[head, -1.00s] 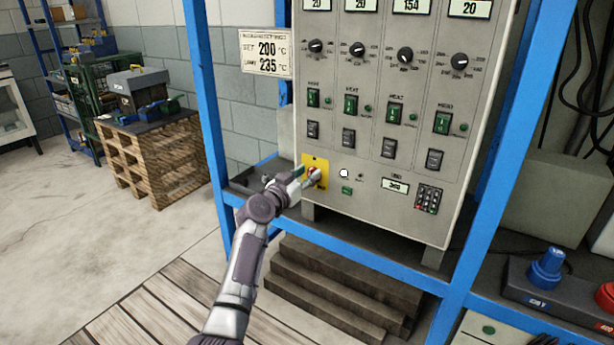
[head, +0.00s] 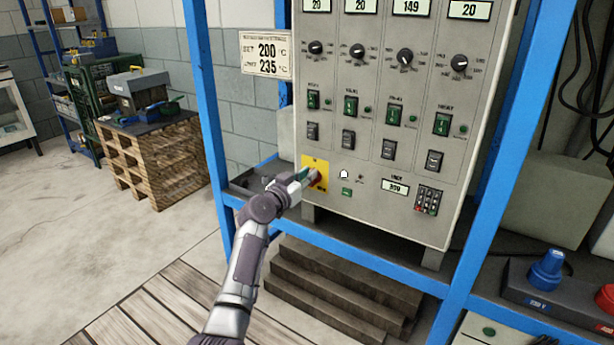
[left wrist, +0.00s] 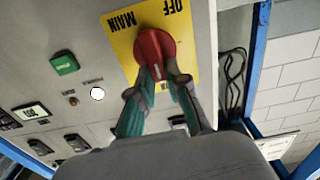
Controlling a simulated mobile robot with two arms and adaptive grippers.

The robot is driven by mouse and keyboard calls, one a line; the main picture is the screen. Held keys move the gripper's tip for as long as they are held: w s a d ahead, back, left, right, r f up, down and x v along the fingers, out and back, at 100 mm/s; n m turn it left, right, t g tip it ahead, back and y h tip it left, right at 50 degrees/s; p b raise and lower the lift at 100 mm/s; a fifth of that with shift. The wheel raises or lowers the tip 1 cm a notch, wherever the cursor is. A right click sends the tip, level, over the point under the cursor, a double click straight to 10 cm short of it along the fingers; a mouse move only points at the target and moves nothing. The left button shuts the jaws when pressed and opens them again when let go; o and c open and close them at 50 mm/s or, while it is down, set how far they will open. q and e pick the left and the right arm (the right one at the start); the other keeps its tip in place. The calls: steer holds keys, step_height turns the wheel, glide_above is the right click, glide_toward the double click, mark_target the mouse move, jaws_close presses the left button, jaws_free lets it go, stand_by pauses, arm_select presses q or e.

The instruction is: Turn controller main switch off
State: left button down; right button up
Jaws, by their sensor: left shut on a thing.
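The main switch is a red rotary knob (head: 317,180) on a yellow plate (head: 318,163) at the lower left of the grey controller cabinet (head: 372,185). My left gripper (head: 307,177) reaches it from the left. In the left wrist view the fingers (left wrist: 160,74) are shut on the red knob (left wrist: 155,47), one on each side. There the yellow plate (left wrist: 118,48) reads MAIN and OFF, upside down. The fingers and knob cover part of the plate, and I cannot tell the knob's exact setting. My right gripper is not in view.
The cabinet stands in a blue steel frame (head: 208,120). A white lamp (head: 344,174) and green button (head: 347,192) sit right of the switch. Temperature displays and dials fill the cabinet above. Wooden beams (head: 330,290) lie below; a loaded pallet stack (head: 155,160) stands at left.

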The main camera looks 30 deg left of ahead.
arm_select(q)
steer(key=shift+a+f+n+p, duration=0.3)
steer(key=shift+f+n+p, duration=0.1)
steer(key=shift+n, duration=2.55)
steer(key=shift+a+f+n+p, duration=0.25)
steer(key=shift+a+n+p, duration=0.15)
steer(key=shift+n, duration=2.5)
steer(key=shift+a+f+n+p, duration=0.25)
steer(key=shift+f+n+p, duration=0.15)
steer(key=shift+n, duration=2.55)
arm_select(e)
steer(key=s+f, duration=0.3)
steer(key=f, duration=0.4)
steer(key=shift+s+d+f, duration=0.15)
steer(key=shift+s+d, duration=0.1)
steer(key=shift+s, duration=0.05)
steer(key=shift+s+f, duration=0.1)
arm_select(q)
steer(key=c, duration=1.1)
jaws_free()
steer(key=shift+c, duration=0.2)
steer(key=s, duration=1.2)
steer(key=shift+a, duration=0.2)
